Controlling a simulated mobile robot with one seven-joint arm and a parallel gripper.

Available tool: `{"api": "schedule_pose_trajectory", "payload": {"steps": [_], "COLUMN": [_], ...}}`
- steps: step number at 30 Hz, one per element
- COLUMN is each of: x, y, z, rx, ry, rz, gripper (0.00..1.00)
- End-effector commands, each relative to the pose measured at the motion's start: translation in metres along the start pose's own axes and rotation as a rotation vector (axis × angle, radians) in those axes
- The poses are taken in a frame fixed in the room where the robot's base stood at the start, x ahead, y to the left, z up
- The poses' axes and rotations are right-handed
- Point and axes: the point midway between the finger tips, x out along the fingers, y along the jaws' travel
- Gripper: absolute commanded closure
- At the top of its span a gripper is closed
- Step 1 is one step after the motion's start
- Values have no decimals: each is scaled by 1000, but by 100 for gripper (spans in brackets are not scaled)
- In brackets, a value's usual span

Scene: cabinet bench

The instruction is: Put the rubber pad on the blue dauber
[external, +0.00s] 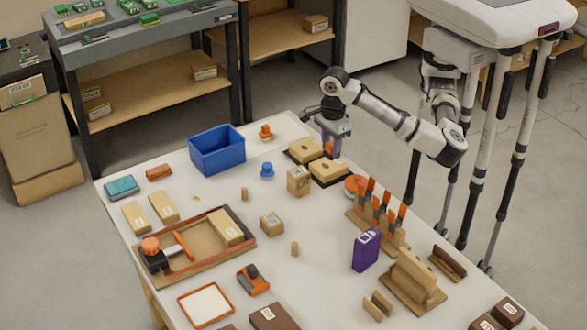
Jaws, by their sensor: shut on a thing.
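A blue dauber (267,171) stands upright on the white table, right of the blue bin. My gripper (329,146) points down at the back right of the table, above and right of the dauber, well apart from it. It is shut on a small orange-red piece (328,147), partly hidden by the jaws. I cannot tell if this piece is the rubber pad, nor pick out the pad for certain elsewhere. The gripper is close to two wooden blocks on dark bases (305,149) (330,171).
A blue bin (217,150) and an orange dauber (265,132) stand at the back. A wooden block (298,181) and an upright rack of orange-handled tools (377,215) are near the gripper. A wooden tray (250,240) lies at left.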

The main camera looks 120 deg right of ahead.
Motion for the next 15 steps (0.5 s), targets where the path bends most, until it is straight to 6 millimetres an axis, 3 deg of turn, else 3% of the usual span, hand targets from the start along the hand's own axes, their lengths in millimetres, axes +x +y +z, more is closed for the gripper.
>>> {"api": "schedule_pose_trajectory", "payload": {"steps": [8,11,15], "x": [-8,-9,-15], "y": [-10,-29,-73], "z": [7,19,42], "rx": [4,8,10], "ry": [3,9,15], "rz": [1,6,13], "gripper": [87,87,87]}}
